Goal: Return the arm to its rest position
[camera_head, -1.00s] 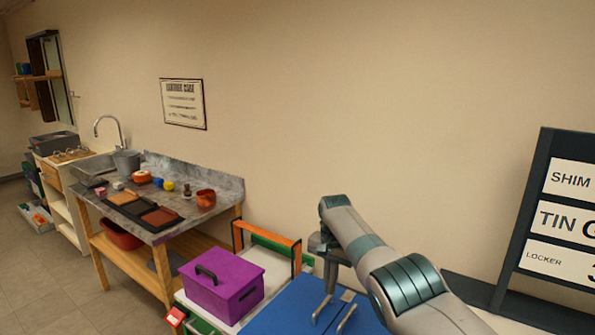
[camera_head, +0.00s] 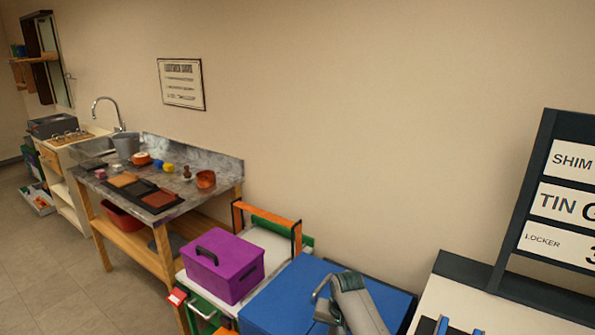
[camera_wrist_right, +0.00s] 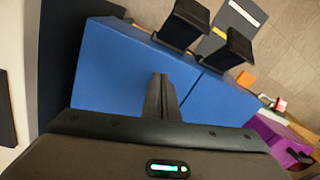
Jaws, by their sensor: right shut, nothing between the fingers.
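My right arm (camera_head: 358,302) shows low in the head view, over the blue box (camera_head: 278,300). My left gripper is in neither view.
A purple toolbox (camera_head: 236,268) stands left of the blue box, and an orange-framed rack (camera_head: 268,222) behind it. A dark sign board (camera_head: 535,200) stands at the right. The workbench (camera_head: 215,165) is farther left.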

